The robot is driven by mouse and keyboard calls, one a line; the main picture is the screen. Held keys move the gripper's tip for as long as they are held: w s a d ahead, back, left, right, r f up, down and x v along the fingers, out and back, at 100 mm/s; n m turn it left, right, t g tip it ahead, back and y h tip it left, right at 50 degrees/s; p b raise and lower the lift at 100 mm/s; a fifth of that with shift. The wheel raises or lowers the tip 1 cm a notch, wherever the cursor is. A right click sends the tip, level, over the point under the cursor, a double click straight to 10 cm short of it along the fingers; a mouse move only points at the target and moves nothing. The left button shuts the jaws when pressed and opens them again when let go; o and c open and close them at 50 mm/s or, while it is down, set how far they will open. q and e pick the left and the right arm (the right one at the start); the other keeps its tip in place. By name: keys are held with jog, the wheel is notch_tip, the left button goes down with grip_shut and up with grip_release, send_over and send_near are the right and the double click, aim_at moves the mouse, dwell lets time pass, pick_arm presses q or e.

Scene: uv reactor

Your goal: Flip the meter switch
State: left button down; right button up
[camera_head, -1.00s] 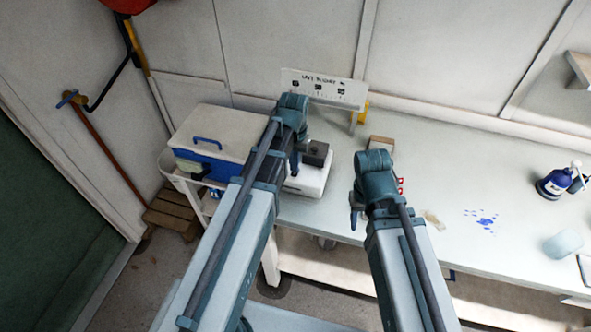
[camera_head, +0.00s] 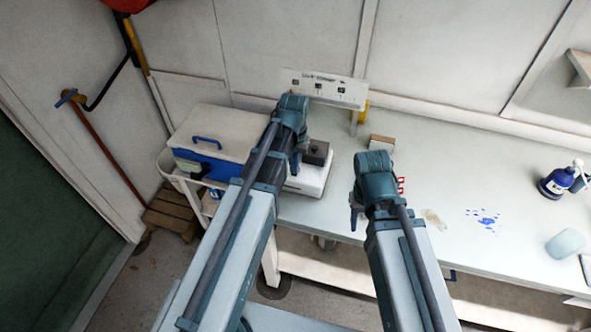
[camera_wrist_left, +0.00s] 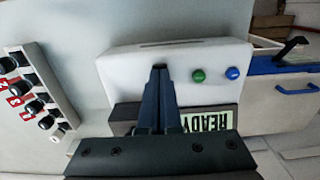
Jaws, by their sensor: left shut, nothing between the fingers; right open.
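A white device (camera_wrist_left: 125,75) with a green button (camera_wrist_left: 198,76), a blue button (camera_wrist_left: 232,73) and a display reading READY (camera_wrist_left: 212,121) is in the left wrist view. In the head view the white device (camera_head: 318,182) stands on the bench, with a dark block (camera_head: 316,153) on it, partly hidden by my left arm. I cannot tell which part is the meter switch. My left gripper (camera_wrist_left: 160,72) is shut and empty, its fingertips over the white device, left of the green button; contact is unclear. My right gripper (camera_head: 354,216) is open, beside the bench's front edge.
A panel (camera_wrist_left: 42,95) with several dark knobs and red labels lies left in the left wrist view. A blue-and-white cooler (camera_head: 215,140) stands left of the bench. A sign (camera_head: 325,88) stands behind.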

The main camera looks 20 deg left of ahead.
pick_arm(q)
jog(key=shift+f+b, duration=0.35)
jog(key=shift+f, duration=0.05)
notch_tip(320, 180, up, 7)
jog(key=p, duration=0.7)
dwell(0.4)
jog(key=s+d+f+m+b, duration=0.1)
jog(key=s+d+f+b, duration=0.3)
jog(key=s, duration=0.3)
jog(key=s+d+f+m+y+b, duration=0.1)
jog(key=s+d+f+m+b, duration=0.1)
jog(key=s+d+f+b, duration=0.2)
jog(key=s+d, duration=0.2)
jog(key=s, duration=0.1)
jog(key=shift+s+d, duration=0.15)
jog(key=shift+d, duration=0.1)
